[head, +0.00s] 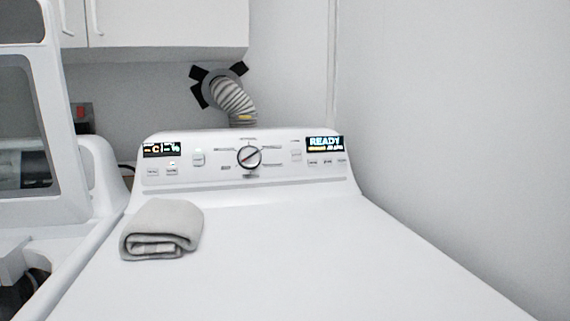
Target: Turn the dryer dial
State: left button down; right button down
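The white dryer (330,245) fills the middle of the head view, with its control panel (215,179) raised along the back edge. The round dryer dial (248,157) sits near the middle of the panel. It has a dark rim and a light bar across its face that runs at a slant, from lower left to upper right. Printed labels surround it, too small to read. A display (325,143) at the panel's right reads READY. Neither of my grippers shows in this view, and nothing touches the dial.
A folded grey towel (163,226) lies on the dryer top at the left. A washer with its lid (42,140) raised stands to the left. A vent hose (233,99) and wall cabinets (160,22) are behind. A wall (450,120) bounds the right. The dryer top's middle is clear.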

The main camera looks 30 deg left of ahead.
aim_at(248, 157)
jog(key=u, duration=1.1)
